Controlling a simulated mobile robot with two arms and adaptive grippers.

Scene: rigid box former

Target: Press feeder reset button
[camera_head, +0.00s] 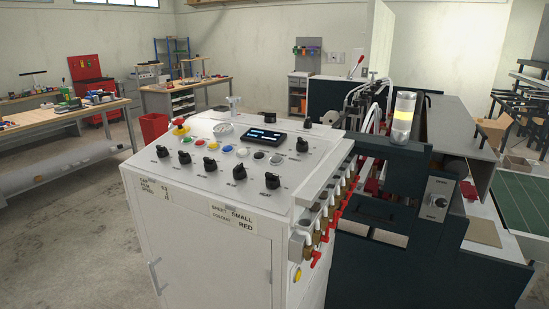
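A white control cabinet (205,235) with a sloping top panel stands in the middle. A red emergency-stop knob (180,127) is at the panel's far left. A yellow round button (298,273) is low on the cabinet's right side. The small labels are too small to read, so I cannot tell which is the feeder reset button. Neither of my grippers is in view.
Several black knobs (211,165) and a dark display (263,137) stand on the panel. Open floor (70,220) lies left of the cabinet.

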